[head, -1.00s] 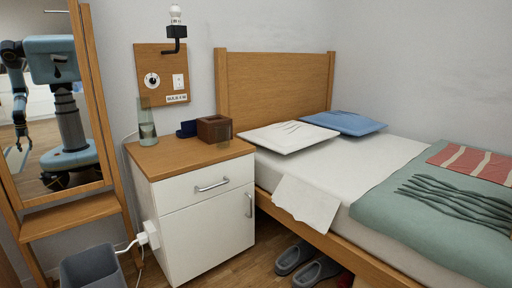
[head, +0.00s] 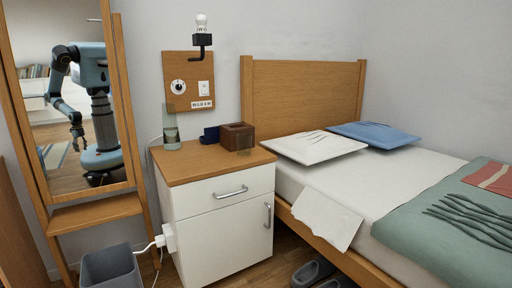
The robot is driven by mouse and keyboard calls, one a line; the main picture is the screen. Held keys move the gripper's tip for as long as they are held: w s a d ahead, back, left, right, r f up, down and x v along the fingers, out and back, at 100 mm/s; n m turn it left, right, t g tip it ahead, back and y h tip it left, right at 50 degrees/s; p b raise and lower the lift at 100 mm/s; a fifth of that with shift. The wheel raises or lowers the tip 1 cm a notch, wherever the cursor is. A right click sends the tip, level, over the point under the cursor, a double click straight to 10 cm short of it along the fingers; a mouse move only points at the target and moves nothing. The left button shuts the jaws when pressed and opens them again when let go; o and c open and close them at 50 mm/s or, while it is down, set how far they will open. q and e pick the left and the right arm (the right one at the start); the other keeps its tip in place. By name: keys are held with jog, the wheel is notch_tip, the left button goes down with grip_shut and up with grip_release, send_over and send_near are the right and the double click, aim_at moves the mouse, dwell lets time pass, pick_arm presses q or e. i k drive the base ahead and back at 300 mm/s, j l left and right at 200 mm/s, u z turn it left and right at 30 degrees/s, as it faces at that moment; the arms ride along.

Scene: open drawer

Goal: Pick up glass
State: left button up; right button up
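A clear, greenish glass (head: 171,135) stands upright at the back left of the wooden nightstand top (head: 205,165). It looks partly filled. Neither of my grippers shows directly in the head view. A reflection of my body, with an arm hanging down, appears in the mirror at the left. The reflected gripper is too small to read.
A brown wooden box (head: 237,137) and a dark blue item (head: 210,135) stand right of the glass. The nightstand drawer (head: 225,192) is shut. A grey bin (head: 110,267), a standing mirror (head: 124,100) and the bed (head: 335,205) flank the nightstand.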

aim_at(243, 139)
jog(key=i+l+u, duration=0.15)
jog(key=i+l, duration=0.25)
jog(key=i, duration=0.2)
jog(key=i+l+u, duration=0.15)
jog(key=i+l, duration=0.3)
jog(key=i, duration=0.1)
